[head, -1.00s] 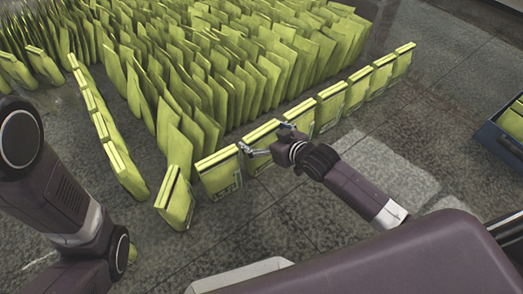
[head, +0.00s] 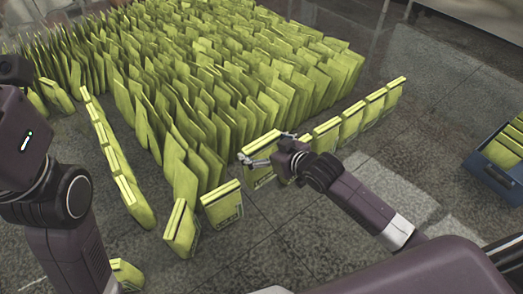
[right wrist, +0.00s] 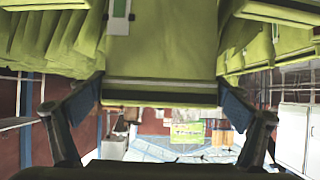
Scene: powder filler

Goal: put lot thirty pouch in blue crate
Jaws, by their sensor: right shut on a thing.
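Many yellow-green pouches (head: 230,80) stand upright in dense rows on the floor. My right gripper (head: 268,148) is shut on one pouch (head: 262,146) from the front row; this pouch also fills the middle of the right wrist view (right wrist: 160,50), between the two fingers (right wrist: 160,108). A blue crate (head: 490,170) stands at the right edge of the head view with several yellow-green pouches in it. My left arm is at the left; its gripper cannot be made out. No lot number is readable.
Single pouches stand in the front row on both sides of the held one, one to its left (head: 222,205) and several to its right (head: 352,118). Grey tiled floor (head: 425,115) lies clear between the rows and the crate.

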